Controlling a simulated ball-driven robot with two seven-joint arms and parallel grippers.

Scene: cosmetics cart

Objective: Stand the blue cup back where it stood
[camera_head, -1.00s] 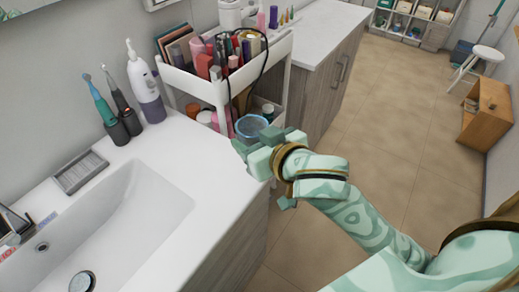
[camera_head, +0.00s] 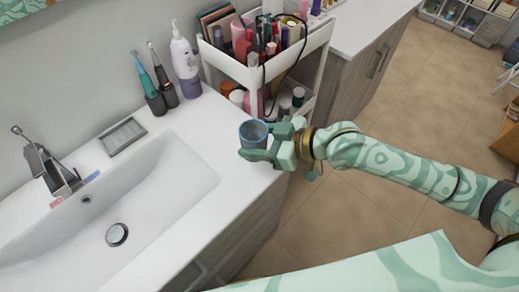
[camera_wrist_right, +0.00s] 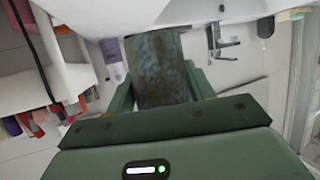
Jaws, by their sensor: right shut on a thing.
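The blue cup (camera_head: 252,138) is upright, with its open rim up, at the right part of the white sink counter (camera_head: 213,108). My right gripper (camera_head: 262,143) reaches in from the right and is shut on the cup, one finger on each side. In the right wrist view the cup (camera_wrist_right: 157,68) fills the gap between the fingers (camera_wrist_right: 160,92) and looks mottled blue-grey. I cannot tell whether its base touches the counter. My left gripper is not in view.
A white cart (camera_head: 257,76) full of cosmetics stands behind the counter's end. Two electric toothbrushes (camera_head: 152,94) and a purple-white bottle (camera_head: 185,62) stand at the wall. A grey soap tray (camera_head: 123,135), faucet (camera_head: 50,170) and sink basin (camera_head: 140,205) lie left.

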